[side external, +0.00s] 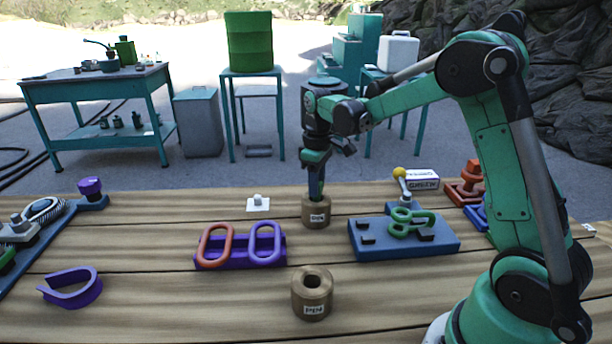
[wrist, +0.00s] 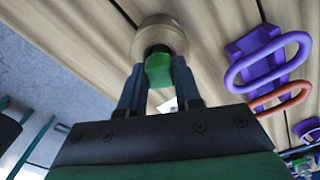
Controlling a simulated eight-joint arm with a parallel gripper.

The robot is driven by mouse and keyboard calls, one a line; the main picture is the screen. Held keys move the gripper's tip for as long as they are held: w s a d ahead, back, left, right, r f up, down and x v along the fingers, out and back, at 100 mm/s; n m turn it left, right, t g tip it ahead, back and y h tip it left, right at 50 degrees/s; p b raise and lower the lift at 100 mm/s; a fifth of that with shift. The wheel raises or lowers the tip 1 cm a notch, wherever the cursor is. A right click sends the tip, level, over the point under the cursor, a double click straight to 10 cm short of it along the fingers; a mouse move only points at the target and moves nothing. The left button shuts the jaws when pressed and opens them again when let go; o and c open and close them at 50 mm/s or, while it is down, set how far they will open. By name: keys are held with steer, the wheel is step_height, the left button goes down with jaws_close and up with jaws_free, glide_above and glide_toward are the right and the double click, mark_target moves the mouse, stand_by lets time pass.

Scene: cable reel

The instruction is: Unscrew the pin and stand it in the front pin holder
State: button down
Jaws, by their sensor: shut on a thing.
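My gripper (side external: 316,188) points straight down over the rear wooden pin holder (side external: 315,214), a round block with a white label. In the wrist view my gripper (wrist: 156,88) is shut on the green pin (wrist: 158,70), with a finger on each side of it. The pin's lower end meets the top of that holder (wrist: 160,32); how deep it sits is hidden. The front pin holder (side external: 312,296) is a similar wooden cylinder labelled "PIN", standing upright nearer the camera, with an open, empty-looking hole in its top.
A purple rack (side external: 240,262) with an orange and a purple link stands left of the holders. A blue block (side external: 388,243) with a green shackle-like part is on the right. A purple hook (side external: 70,292) lies at the left. Bare planks surround the front holder.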

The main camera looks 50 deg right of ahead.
steer(key=shift+f, duration=0.5)
steer(key=c, duration=0.5)
jaws_free()
steer(key=shift+c, duration=0.2)
step_height(320, 180, up, 5)
steer(key=shift+f, duration=0.1)
steer(key=shift+a+r, duration=0.1)
steer(key=shift+r, duration=0.3)
steer(key=s+a+r+m+t, duration=0.1)
steer(key=s+a+m+t, duration=0.2)
steer(key=s+a+t, duration=0.4)
steer(key=s+a, duration=0.3)
steer(key=a, duration=0.2)
steer(key=shift+s+r, duration=0.35)
